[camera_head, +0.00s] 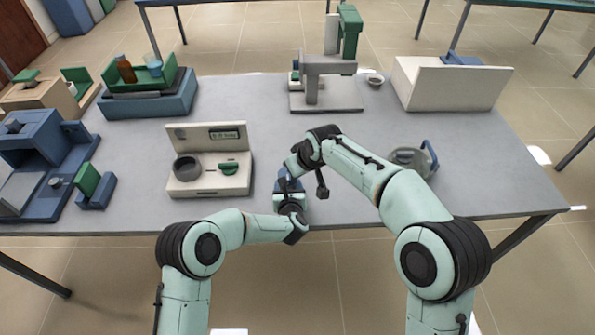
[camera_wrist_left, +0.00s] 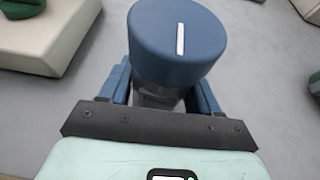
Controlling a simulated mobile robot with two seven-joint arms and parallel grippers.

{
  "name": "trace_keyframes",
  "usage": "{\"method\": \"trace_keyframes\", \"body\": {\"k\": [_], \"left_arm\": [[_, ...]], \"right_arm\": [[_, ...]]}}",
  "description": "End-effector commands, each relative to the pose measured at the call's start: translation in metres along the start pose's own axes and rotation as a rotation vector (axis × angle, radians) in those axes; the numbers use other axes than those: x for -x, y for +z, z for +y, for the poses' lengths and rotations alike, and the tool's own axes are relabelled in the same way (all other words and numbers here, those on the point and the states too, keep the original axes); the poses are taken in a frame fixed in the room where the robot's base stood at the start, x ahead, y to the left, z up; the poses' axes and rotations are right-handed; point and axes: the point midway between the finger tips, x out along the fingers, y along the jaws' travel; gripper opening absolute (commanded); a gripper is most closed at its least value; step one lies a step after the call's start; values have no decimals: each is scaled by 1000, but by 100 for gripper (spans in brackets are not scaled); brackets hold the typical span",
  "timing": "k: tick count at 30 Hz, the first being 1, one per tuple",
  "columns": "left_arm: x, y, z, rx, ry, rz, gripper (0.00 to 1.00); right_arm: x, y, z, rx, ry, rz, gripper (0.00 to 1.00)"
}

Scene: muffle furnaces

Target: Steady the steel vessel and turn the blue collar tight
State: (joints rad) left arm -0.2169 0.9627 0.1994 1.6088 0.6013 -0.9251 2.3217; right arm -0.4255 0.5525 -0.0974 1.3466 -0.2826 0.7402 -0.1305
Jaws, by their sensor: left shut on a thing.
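The blue collar (camera_wrist_left: 178,40) is a round cap with a white line on its top, in the left wrist view. It sits on the steel vessel (camera_wrist_left: 158,97), whose grey side shows just below. My left gripper (camera_wrist_left: 163,95) is shut on the vessel, with one blue finger on each side. In the head view my left gripper (camera_head: 289,194) is at the table's front edge, and a little blue of the collar (camera_head: 288,183) shows there. My right gripper (camera_head: 297,166) is just above and behind it. Its fingers are too small and hidden to tell open from shut.
A cream device (camera_head: 209,180) with a green knob stands left of my grippers. A grey round item with a handle (camera_head: 412,158) is at the right, partly behind my right arm. A green and grey stand (camera_head: 327,75) is at the back. The table (camera_head: 270,110) is clear behind my grippers.

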Motion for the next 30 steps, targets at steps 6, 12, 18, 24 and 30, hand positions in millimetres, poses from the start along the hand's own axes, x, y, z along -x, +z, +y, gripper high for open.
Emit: {"method": "trace_keyframes", "body": {"k": [6,12,18,24,30], "left_arm": [[0,0,1,0,2,-1,88],[1,0,0,0,1,-1,88],[14,-2,0,2,0,1,88],[30,-2,0,1,0,0,88],[46,-1,0,1,-1,0,88]], "right_arm": [[0,0,0,0,0,0,0],[-1,1,0,0,0,-1,0],[-12,10,-2,-2,-3,-7,0],[-22,19,-3,-3,-5,-12,0],[-30,25,-4,-4,-7,-15,0]]}}
